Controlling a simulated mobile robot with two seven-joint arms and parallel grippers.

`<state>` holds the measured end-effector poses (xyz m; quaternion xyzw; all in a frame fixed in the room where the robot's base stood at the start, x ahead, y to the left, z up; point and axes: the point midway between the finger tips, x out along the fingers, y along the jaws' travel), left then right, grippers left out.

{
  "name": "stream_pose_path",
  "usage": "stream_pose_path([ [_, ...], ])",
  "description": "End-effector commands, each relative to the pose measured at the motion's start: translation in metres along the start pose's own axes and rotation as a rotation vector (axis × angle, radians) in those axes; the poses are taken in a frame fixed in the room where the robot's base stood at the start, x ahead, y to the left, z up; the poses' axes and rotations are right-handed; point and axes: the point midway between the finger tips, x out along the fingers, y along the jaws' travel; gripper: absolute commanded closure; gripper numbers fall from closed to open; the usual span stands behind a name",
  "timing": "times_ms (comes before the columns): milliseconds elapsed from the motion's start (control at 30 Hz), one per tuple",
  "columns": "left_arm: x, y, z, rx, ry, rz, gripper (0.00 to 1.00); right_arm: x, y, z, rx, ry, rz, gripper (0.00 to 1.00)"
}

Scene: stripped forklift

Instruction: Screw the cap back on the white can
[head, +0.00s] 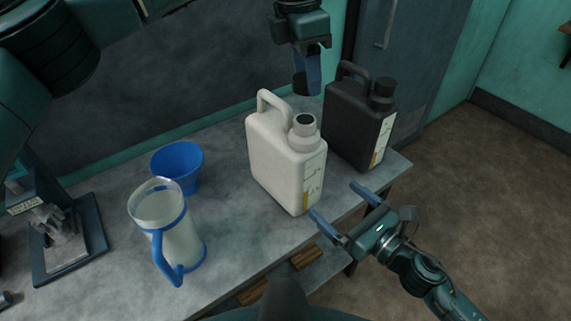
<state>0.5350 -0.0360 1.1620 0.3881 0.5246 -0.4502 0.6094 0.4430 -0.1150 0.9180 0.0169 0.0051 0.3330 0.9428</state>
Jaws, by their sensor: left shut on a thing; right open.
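The white can (275,157) stands upright on the bench, its handle at the upper left and its neck (305,123) open, with a dark hole showing. My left gripper (305,80) points down above and slightly behind the neck. It is shut on a small dark cap (301,86), which is held clear of the can.
A black can (352,125) with its dark cap on stands just right of the white can. A clear jug (172,232) with blue trim and a blue funnel (178,163) stand to the left. A small metal device on a tray (94,232) is at far left.

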Motion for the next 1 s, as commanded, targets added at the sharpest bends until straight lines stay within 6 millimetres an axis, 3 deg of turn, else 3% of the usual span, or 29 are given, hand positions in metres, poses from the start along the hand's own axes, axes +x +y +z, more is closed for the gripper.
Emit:
stream_pose_path([
  [367, 0.0, 0.0, 0.002, 0.012, 0.0, -0.002, 0.74, 0.001, 0.0, 0.0, -0.039, 0.002, 0.007, 0.0],
  [533, 0.0, 0.0, 0.001, 0.011, 0.0, -0.002, 0.74, 0.011, 0.0, 0.001, -0.037, 0.0, 0.008, 0.0],
  [1000, 0.0, 0.0, 0.001, 0.011, 0.0, -0.002, 0.74, 0.094, 0.001, 0.002, -0.037, 0.0, 0.007, 0.0],
])
